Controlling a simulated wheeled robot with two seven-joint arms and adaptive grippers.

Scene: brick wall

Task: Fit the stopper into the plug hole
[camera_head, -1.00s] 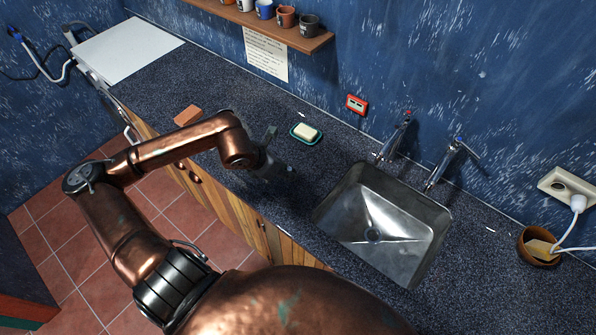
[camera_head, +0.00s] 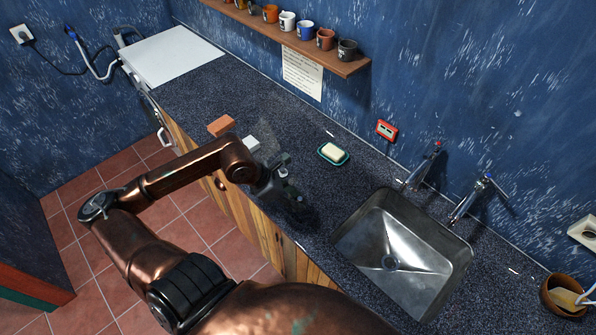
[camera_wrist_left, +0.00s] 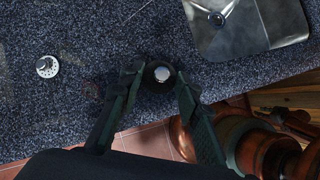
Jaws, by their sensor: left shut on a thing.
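My left gripper (camera_head: 286,184) hangs over the dark speckled counter, left of the sink (camera_head: 365,232). In the left wrist view, its two dark fingers (camera_wrist_left: 160,82) are closed on the stopper (camera_wrist_left: 160,75), a dark round piece with a shiny metal knob on top. The fingers hide part of its sides, and I cannot tell its height above the counter. The plug hole (camera_head: 390,262) is a round metal drain in the sink floor; it also shows in the left wrist view (camera_wrist_left: 217,18), up and right of the stopper. My right gripper is out of view.
A small perforated metal piece (camera_wrist_left: 47,67) lies on the counter. A soap dish (camera_head: 333,153), two taps (camera_head: 425,165) and (camera_head: 472,197), and a brown bowl (camera_head: 563,295) stand around the sink.

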